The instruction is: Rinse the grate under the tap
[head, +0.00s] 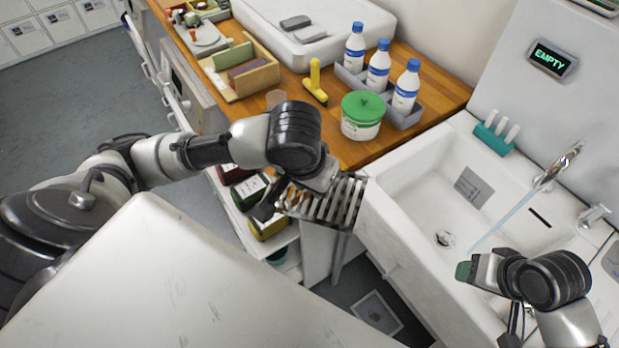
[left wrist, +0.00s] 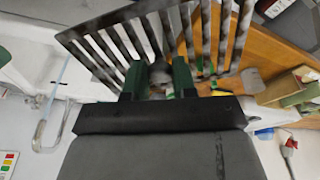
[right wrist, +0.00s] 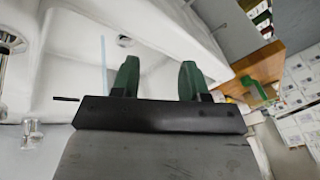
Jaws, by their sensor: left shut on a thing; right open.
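The metal grate (head: 343,204), with parallel slats and dark brownish smears, is held by my left gripper (head: 279,203) at the sink's left edge, outside the basin. The left wrist view shows the grate (left wrist: 243,35) tilted across the green fingertips (left wrist: 160,80). The tap (head: 556,170) is at the sink's back right, and a thin stream of water (head: 505,217) runs from it into the basin. My right gripper (head: 470,271) is open over the sink's right front part; its empty fingers show in the right wrist view (right wrist: 158,80).
The white sink (head: 400,166) is otherwise empty, with a drain (head: 445,239). A wooden counter (head: 440,92) behind holds a green-lidded tub (head: 362,115), blue-capped bottles (head: 378,70) and a yellow scraper (head: 316,84). A display (head: 549,58) above the sink reads EMPTY.

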